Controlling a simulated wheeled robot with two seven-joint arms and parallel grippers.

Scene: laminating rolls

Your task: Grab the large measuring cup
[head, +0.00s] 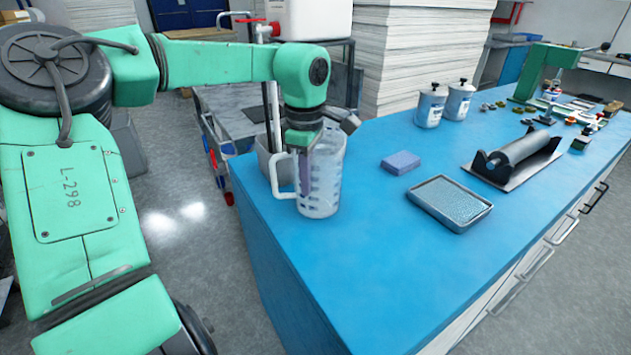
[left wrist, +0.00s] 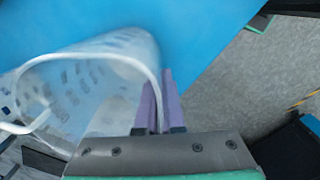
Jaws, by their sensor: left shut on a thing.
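The large measuring cup (head: 321,180) is clear plastic with dark markings and a pale handle on its left. It stands upright at the left end of the blue table in the head view. My left gripper (head: 305,172) reaches down at the cup from above, its purple fingers shut on the cup's wall. In the left wrist view the cup (left wrist: 95,80) lies to the left, with its open rim towards the camera, and the purple fingers (left wrist: 158,100) are close together at the rim. The fingertips are partly hidden by the cup. My right gripper does not show.
On the blue table (head: 370,260) are a blue sponge (head: 400,162), a grey tray (head: 450,202), a roller on a stand (head: 517,150) and two lidded cans (head: 445,104). A grey container (head: 277,160) stands behind the cup. The table's front left is clear.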

